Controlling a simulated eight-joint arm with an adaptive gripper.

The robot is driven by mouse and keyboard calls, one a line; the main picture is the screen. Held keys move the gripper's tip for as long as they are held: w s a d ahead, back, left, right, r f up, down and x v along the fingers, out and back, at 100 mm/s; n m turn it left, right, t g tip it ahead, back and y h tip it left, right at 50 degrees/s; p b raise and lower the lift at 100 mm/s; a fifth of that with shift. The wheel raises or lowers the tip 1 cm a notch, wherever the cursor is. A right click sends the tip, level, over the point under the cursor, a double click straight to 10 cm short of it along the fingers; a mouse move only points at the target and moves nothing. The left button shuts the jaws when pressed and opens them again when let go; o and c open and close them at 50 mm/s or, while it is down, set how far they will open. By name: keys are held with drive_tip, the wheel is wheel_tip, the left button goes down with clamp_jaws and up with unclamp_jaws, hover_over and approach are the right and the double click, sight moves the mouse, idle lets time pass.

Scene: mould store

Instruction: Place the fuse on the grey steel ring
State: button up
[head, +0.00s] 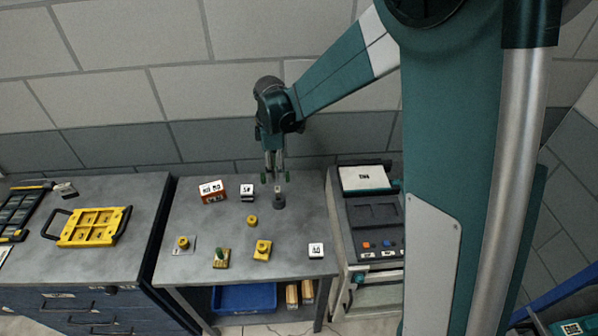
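My gripper (276,178) hangs over the back right part of the middle table, pointing down. Its green fingertips are apart. Just below and between them, a small pale upright piece (278,188), which looks like the fuse, stands on a dark grey round piece (279,201), which looks like the grey steel ring. The fingertips appear clear of the pale piece. At this size I cannot tell whether the pale piece sits on the ring's top or inside it.
A yellow tray (91,226) lies on the left bench. A machine with buttons (372,225) stands right.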

drive_tip(key=s+d+r+m+t, duration=0.3)
drive_tip(key=s+d+r+m, duration=0.5)
drive_tip(key=s+d+r, duration=0.55)
drive_tip(key=s+d+r+m+t, duration=0.2)
drive_tip(key=s+d+m, duration=0.3)
drive_tip(key=s, duration=0.2)
drive_tip(key=s+d+r+m+t, duration=0.2)
drive_tip(key=s+d+m, duration=0.3)
drive_tip(key=s, duration=0.3)
drive_tip(key=shift+s+d+r, duration=0.25)
drive_tip(key=shift+s+r, duration=0.05)
drive_tip(key=shift+r, duration=0.15)
drive_tip(key=shift+f, duration=0.1)
wheel_tip(320, 180, down, 9)
drive_tip(key=b, duration=0.9)
drive_tip(key=shift+r, duration=0.2)
idle(0.8)
